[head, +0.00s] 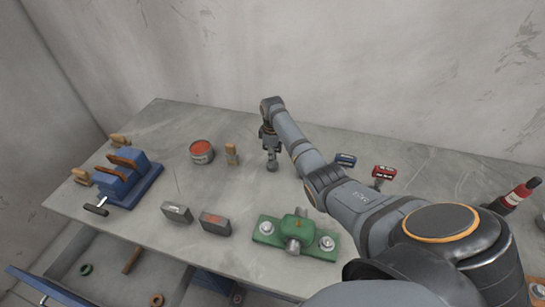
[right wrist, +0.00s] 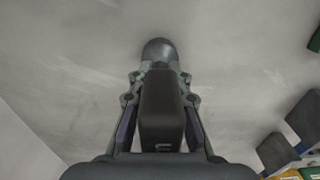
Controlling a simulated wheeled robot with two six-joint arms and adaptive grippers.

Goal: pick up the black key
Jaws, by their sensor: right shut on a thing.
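My right gripper (head: 270,141) is over the back middle of the workbench, pointing down. It is shut on a dark thing, which I take to be the black key. A grey, rounded end (head: 272,164) of it shows below the fingers, close above or at the bench top; I cannot tell if it touches. In the right wrist view the black key (right wrist: 161,105) lies between the two fingers of the gripper (right wrist: 160,92), with its rounded end beyond them. My left gripper is not in view.
Blue and red tools (head: 383,172) lie right of my arm. An open drawer is below left.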

